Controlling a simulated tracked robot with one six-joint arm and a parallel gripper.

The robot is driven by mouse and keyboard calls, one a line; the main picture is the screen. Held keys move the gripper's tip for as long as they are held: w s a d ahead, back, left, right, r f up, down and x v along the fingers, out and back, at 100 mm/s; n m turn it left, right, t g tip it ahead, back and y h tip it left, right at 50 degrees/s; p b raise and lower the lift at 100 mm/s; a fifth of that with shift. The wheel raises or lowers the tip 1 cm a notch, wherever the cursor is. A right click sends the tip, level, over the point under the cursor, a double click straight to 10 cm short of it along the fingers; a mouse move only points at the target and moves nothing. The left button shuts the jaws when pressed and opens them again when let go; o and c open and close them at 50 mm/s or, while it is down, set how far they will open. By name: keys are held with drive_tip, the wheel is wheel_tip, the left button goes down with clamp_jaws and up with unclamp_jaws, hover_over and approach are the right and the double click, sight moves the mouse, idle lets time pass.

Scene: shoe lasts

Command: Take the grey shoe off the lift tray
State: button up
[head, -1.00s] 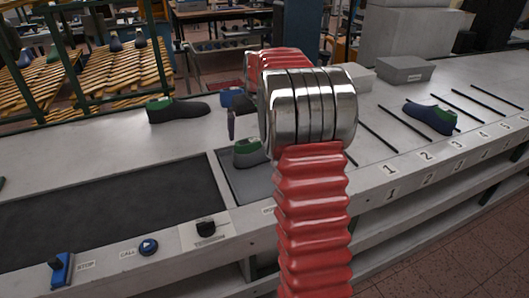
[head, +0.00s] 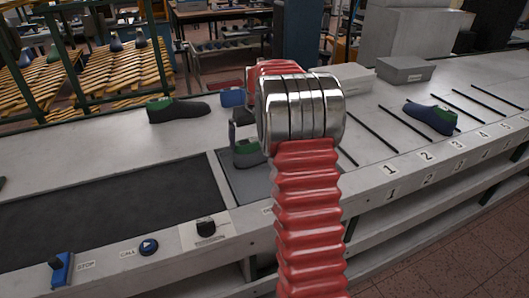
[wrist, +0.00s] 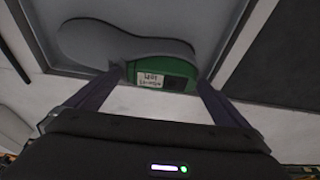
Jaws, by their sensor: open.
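The grey shoe (head: 247,158) has a green top part and sits on the lift tray (head: 227,182), partly hidden behind my arm in the head view. In the wrist view the grey shoe (wrist: 105,40) lies lengthwise across the picture, its green part (wrist: 160,72) with a small white label nearest me. My gripper (wrist: 161,80) is open, with one finger at each side of the green part. I cannot tell whether the fingers touch it. The lift tray (wrist: 225,45) also shows around the shoe in the wrist view.
A dark shoe with a green top (head: 178,109) stands on the bench behind the black belt (head: 110,210). A blue shoe (head: 431,117) lies among the numbered slots at right. A grey box (head: 404,69) stands at the back. Stop and call controls (head: 148,246) line the front edge.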

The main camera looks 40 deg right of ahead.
drive_tip(key=shift+c, duration=0.4)
drive_tip(key=c, duration=1.9)
drive_tip(key=shift+o, duration=0.2)
drive_tip(key=shift+f, duration=0.1)
drive_tip(key=shift+s, duration=0.1)
wheel_tip(320, 180, up, 10)
drive_tip(key=shift+r, duration=0.2)
drive_tip(key=c, duration=0.3)
